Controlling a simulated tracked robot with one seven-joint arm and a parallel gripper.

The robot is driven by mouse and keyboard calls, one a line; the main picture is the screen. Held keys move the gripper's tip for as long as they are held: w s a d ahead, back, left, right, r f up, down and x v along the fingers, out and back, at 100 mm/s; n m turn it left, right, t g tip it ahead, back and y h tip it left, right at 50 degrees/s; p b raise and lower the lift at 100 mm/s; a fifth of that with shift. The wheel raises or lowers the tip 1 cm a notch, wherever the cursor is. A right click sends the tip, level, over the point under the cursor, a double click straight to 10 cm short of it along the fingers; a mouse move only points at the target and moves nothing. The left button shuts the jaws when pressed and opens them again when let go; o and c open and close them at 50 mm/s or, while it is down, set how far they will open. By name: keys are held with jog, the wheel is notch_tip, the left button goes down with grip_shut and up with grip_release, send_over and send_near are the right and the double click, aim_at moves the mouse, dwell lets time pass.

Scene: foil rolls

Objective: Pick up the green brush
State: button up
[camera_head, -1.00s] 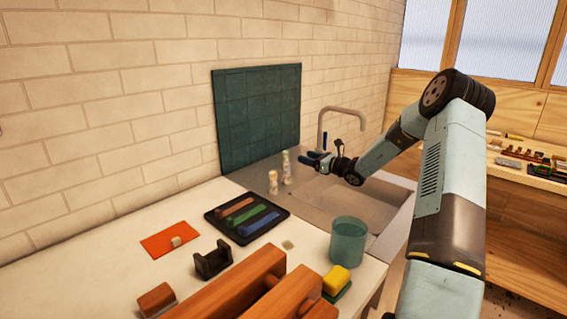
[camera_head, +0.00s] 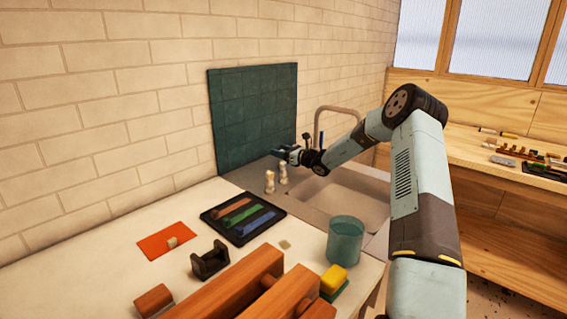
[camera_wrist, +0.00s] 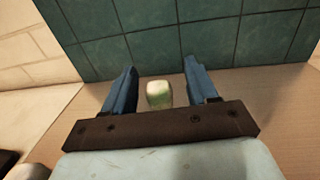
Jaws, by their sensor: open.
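My gripper (camera_head: 284,154) is open and empty, close to two small pale upright pieces near the sink. In the wrist view its blue fingers (camera_wrist: 162,76) point toward the dark green tiled panel, with one pale piece with a green band (camera_wrist: 159,96) showing in the gap between them. It is apart from both fingers. In the head view the two pale pieces stand side by side, one (camera_head: 283,172) just below my gripper and one (camera_head: 269,182) to its left. A green bar (camera_head: 243,215) lies in the black tray. I cannot tell for certain which is the green brush.
The tiled panel (camera_head: 252,115) leans at the wall behind my gripper. The black tray (camera_head: 211,214) also holds brown and blue bars. The sink (camera_head: 345,199) and faucet (camera_head: 335,108) are to the right. A teal cup (camera_head: 345,242) stands in front, near wooden blocks (camera_head: 222,291).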

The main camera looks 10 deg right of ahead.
jog(key=shift+w+a, duration=0.35)
jog(key=shift+w, duration=0.05)
jog(key=shift+c, duration=0.4)
jog(key=c, duration=1)
jog(key=shift+r, duration=0.45)
notch_tip(320, 180, up, 3)
jog(key=shift+s+f, duration=0.1)
jog(key=s+d+r, duration=0.7)
jog(key=s+r, duration=0.2)
jog(key=s, duration=0.3)
jog(key=shift+r, duration=0.15)
